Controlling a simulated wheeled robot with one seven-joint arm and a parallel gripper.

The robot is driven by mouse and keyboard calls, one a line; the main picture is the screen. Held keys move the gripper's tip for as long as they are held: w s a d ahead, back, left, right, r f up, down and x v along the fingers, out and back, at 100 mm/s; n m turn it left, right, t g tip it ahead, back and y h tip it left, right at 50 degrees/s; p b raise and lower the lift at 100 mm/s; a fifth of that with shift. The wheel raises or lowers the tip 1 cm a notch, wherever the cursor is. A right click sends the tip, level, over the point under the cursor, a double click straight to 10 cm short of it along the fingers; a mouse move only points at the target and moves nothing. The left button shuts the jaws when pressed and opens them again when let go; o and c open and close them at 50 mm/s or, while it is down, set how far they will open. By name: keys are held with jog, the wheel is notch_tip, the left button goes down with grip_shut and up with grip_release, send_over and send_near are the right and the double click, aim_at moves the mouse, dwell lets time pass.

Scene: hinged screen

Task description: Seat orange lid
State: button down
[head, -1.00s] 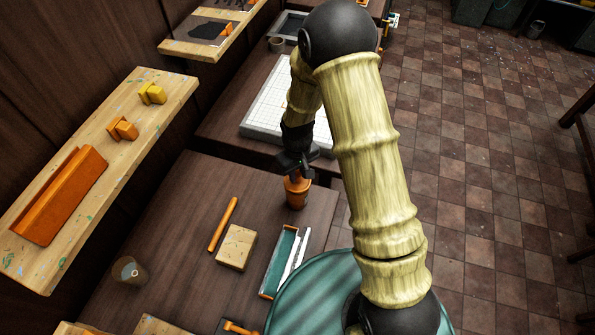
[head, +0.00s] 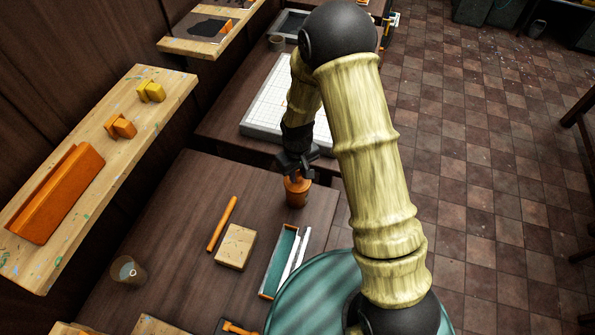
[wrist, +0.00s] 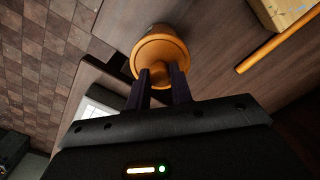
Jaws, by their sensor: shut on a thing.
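The orange pot (head: 297,197) stands upright on the brown table, just left of my arm. The orange lid (wrist: 160,58) is at the pot's mouth in the wrist view, with the pot's body (wrist: 157,31) showing beyond it. My gripper (head: 298,172) is right above the pot. In the wrist view my gripper's two dark fingers (wrist: 160,75) are close together at the lid, shut on its middle, which they hide. The lid looks level with the rim, but I cannot tell whether it rests fully on it.
An orange stick (head: 222,224), a wooden block (head: 236,247) and a teal tray (head: 279,262) lie on the table near the pot. A cup (head: 128,271) stands at the front left. A shelf (head: 95,200) runs along the left wall. A white gridded board (head: 268,110) lies behind.

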aim_at(298, 175)
jog(key=shift+a+f, duration=0.1)
jog(key=shift+f, duration=0.1)
jog(key=shift+s, duration=0.15)
jog(key=c, duration=1.2)
grip_release()
jog(key=shift+o, duration=0.2)
jog(key=shift+r, duration=0.1)
jog(key=shift+w+r+b, duration=0.2)
jog(key=shift+r+b, duration=0.2)
jog(key=shift+r, duration=0.2)
notch_tip(298, 175, up, 16)
jog(key=b, duration=0.3)
jog(key=shift+b, duration=0.3)
jog(key=shift+s, duration=0.1)
